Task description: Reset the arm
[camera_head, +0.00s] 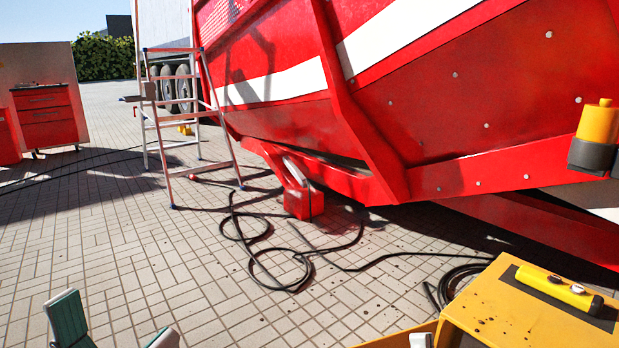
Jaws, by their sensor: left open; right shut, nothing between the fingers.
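My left gripper (113,322) is at the bottom left edge of the head view. Neither gripper is seen touching anything. No potato can be seen.
A yellow bench (490,318) with a yellow tool (558,288) on a dark mat stands at bottom right. A big red machine (440,100) fills the back. A ladder (187,130), a black hose (290,285) and a red cabinet (44,115) stand or lie on the paving. The left foreground is clear.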

